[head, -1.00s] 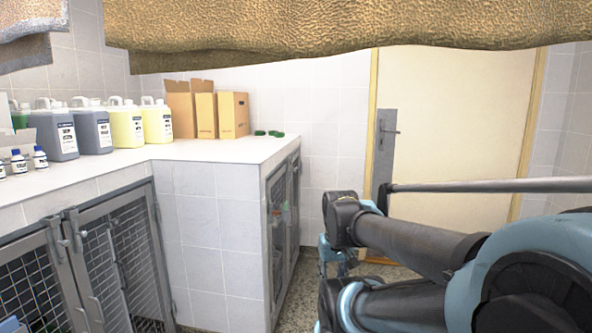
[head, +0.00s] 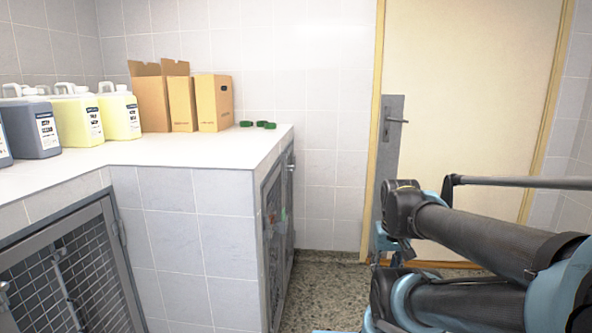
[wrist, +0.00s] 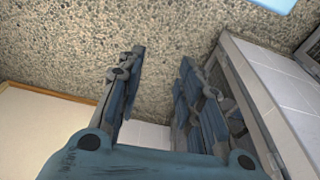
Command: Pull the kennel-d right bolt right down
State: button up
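Mesh kennel doors show in the head view: one (head: 70,280) in the left front, partly cut off, and a narrow-angled pair (head: 273,225) in the side of the tiled block. A small latch (head: 290,165) shows near the top of that side front. I cannot tell which door is kennel-d, and its right bolt is not clearly identifiable. My gripper (wrist: 162,57) is open and empty in the wrist view, with speckled floor behind its fingers. In the head view its fingers are mostly hidden by my arm, right of the tiled block.
A door (head: 480,90) with a handle (head: 396,120) stands behind my arm. Speckled floor (head: 330,285) is clear beside the block.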

jog(key=shift+o, duration=0.3)
jog(key=shift+s+r, duration=0.2)
jog(key=shift+s, duration=0.05)
jog(key=w+a+r+n+y, duration=0.25)
jog(key=w+a+r, duration=0.3)
jog(key=w, duration=0.55)
jog(key=w+a+r+n+g+y, duration=0.15)
jog(key=w+a+r+y, duration=0.35)
jog(key=w, duration=0.6)
jog(key=w+a+r+n+t+y, duration=0.1)
jog(key=w+a+r+n, duration=0.25)
jog(key=w+r, duration=0.55)
jog(key=w+a+f+n+y, duration=0.1)
jog(key=w+n+y, duration=0.1)
jog(key=w, duration=0.9)
jog(key=w+a+f+n+y, duration=0.1)
jog(key=w+a+f+y, duration=0.15)
jog(key=w, duration=0.85)
jog(key=w+d+f+n+g+y, duration=0.1)
jog(key=w+f+n+y, duration=0.55)
jog(key=w, duration=0.75)
jog(key=shift+m+h, duration=0.75)
jog(key=shift+m, duration=0.15)
jog(key=a, duration=0.5)
jog(key=a+f, duration=0.1)
jog(key=a, duration=1)
jog(key=shift+w+a+f, duration=0.2)
jog(key=shift+w+a, duration=0.05)
